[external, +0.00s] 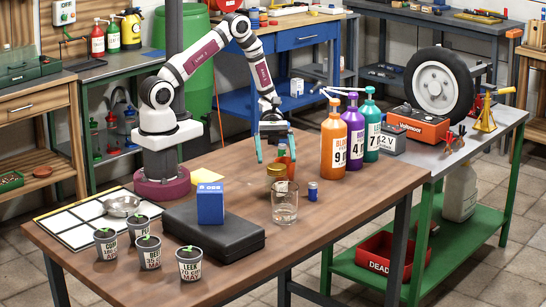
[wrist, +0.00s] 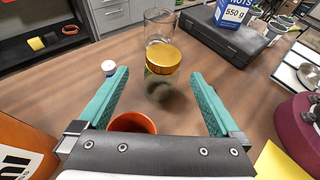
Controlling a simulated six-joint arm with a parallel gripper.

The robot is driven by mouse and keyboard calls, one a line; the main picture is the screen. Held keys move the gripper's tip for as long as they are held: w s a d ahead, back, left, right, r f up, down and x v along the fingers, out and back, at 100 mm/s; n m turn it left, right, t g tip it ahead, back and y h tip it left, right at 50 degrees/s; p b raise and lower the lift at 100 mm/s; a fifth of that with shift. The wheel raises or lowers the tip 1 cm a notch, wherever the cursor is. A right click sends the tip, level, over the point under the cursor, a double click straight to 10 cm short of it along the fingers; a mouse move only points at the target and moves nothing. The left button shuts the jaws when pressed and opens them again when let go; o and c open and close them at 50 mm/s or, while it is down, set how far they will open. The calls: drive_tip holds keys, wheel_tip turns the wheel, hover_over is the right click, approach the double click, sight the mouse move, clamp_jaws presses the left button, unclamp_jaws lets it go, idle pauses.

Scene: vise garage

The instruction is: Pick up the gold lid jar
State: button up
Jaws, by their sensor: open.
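The gold lid jar (external: 276,176) stands upright on the brown table, a clear jar with a gold lid. In the wrist view its gold lid (wrist: 163,58) lies ahead, between the tips of my teal fingers. My gripper (external: 276,158) is open and points down close above and behind the jar in the external view. My gripper also shows in the wrist view (wrist: 160,76), with a gap on both sides of the jar. Nothing is held. The jar's lower part is partly hidden by the glass in the external view.
A clear glass (external: 285,207) stands just beyond the jar in the wrist view. An orange container (wrist: 132,123) sits between the finger bases. Large pump bottles (external: 333,145), a black case (external: 213,237) and a blue box (external: 210,206) flank the area.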

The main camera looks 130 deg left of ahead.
sight(277, 175)
drive_tip(key=x, duration=0.9)
drive_tip(key=shift+d+r, duration=0.15)
drive_tip(key=shift+d, duration=0.25)
clamp_jaws()
drive_tip(key=shift+r, duration=0.15)
